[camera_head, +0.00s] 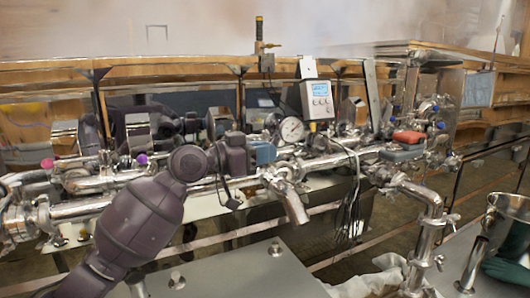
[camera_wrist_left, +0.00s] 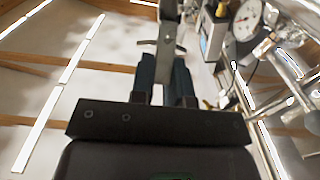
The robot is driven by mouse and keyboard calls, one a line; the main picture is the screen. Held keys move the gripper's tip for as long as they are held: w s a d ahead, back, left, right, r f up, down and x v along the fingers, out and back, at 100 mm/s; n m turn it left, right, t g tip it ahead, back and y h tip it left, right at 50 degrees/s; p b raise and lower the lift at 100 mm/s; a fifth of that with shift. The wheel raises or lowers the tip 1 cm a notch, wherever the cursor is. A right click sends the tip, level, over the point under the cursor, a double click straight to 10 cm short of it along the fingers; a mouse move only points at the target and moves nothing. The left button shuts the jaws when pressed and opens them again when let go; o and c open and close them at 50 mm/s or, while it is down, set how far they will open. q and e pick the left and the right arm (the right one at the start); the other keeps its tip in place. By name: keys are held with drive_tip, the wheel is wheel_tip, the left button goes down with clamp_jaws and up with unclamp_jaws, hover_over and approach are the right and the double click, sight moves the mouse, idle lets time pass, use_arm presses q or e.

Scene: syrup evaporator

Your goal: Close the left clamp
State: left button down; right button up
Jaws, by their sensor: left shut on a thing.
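My left gripper (camera_head: 264,154) reaches in from the left to the pipework, beside the round gauge. In the left wrist view its two dark teal fingers (camera_wrist_left: 164,68) are shut on a flat metal piece (camera_wrist_left: 167,42), which looks like the left clamp's handle. A small metal cross-piece, perhaps a wing nut, shows beside it. In the head view the fingers hide most of the held part, and I cannot tell whether the clamp is open or closed.
The gauge (camera_head: 291,130) and a white display box (camera_head: 317,98) stand close to the left gripper. Steel pipe (camera_head: 76,208) runs across the bench. A metal bucket (camera_head: 511,208) stands at the right. A white cloth (camera_head: 376,282) lies at the front. The grey front surface (camera_head: 235,275) is mostly clear.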

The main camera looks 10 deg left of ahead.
use_arm(q)
drive_tip(key=c, duration=1.1)
unclamp_jaws()
drive_tip(key=shift+a, duration=0.2)
drive_tip(key=shift+d, duration=0.1)
drive_tip(key=v, duration=1.1)
drive_tip(key=shift+b, duration=0.45)
drive_tip(key=shift+d, duration=0.1)
